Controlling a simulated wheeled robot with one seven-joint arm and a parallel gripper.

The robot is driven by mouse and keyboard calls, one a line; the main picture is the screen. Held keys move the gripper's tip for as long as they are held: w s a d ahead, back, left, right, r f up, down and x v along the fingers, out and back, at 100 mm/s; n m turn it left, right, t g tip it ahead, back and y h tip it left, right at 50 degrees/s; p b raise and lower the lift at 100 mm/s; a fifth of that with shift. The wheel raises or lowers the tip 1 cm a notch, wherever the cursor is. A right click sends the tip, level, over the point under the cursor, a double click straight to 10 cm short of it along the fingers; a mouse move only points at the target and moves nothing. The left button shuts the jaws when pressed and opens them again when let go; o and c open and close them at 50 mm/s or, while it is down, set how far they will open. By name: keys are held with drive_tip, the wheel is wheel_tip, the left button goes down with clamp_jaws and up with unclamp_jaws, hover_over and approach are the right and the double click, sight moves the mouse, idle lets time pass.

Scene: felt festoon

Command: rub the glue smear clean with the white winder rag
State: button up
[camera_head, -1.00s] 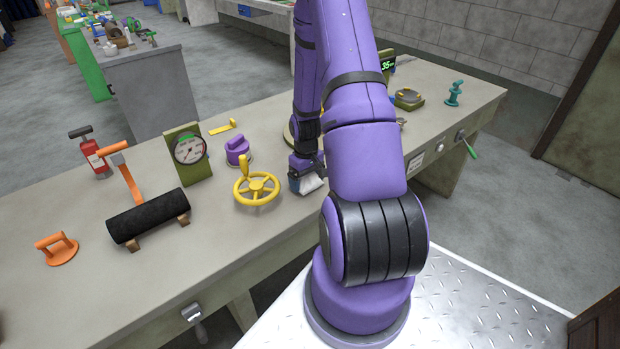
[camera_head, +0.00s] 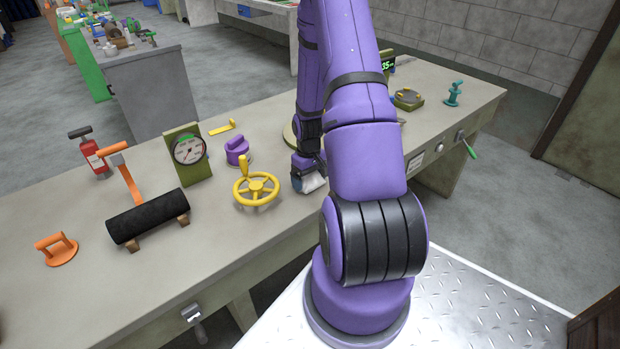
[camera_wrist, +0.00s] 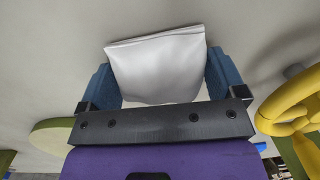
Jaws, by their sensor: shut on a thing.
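The white winder rag (camera_wrist: 157,65) is held between the two blue fingers of my gripper (camera_wrist: 160,78) in the wrist view. In the head view the rag (camera_head: 314,184) shows as a small white patch below my gripper (camera_head: 304,182), at or just above the bench top. I cannot tell whether it touches the surface. My gripper is just right of the yellow handwheel. No glue smear can be made out in either view; my arm and the rag cover part of the bench there.
The yellow handwheel (camera_head: 256,188) stands close to the left of my gripper, with a purple knob (camera_head: 237,151) behind it. A round pale-green disc (camera_wrist: 50,136) is near my gripper. A gauge (camera_head: 188,149) and black roller (camera_head: 148,216) stand farther left.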

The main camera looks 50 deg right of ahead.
drive_tip(key=shift+w+a+f, duration=0.1)
drive_tip(key=shift+w+a, duration=0.05)
drive_tip(key=shift+a, duration=0.8)
drive_tip(key=shift+s+d, duration=0.15)
drive_tip(key=shift+d, duration=0.45)
drive_tip(key=shift+s+d, duration=0.15)
drive_tip(key=shift+d, duration=0.45)
drive_tip(key=shift+w+a, duration=0.2)
drive_tip(key=shift+a, duration=0.35)
drive_tip(key=shift+r, duration=0.25)
drive_tip(key=shift+r, duration=3.45)
drive_tip(key=shift+f, duration=0.1)
drive_tip(key=shift+t+h, duration=0.3)
drive_tip(key=shift+s+a+f, duration=0.15)
drive_tip(key=shift+a+f, duration=0.15)
drive_tip(key=shift+f, duration=0.7)
drive_tip(key=shift+s+a+f, duration=0.15)
drive_tip(key=shift+a+f, duration=0.1)
drive_tip(key=shift+f, duration=0.75)
drive_tip(key=shift+s+a+f, duration=0.15)
drive_tip(key=shift+a+f, duration=0.15)
drive_tip(key=shift+f, duration=0.7)
drive_tip(key=shift+f, duration=0.8)
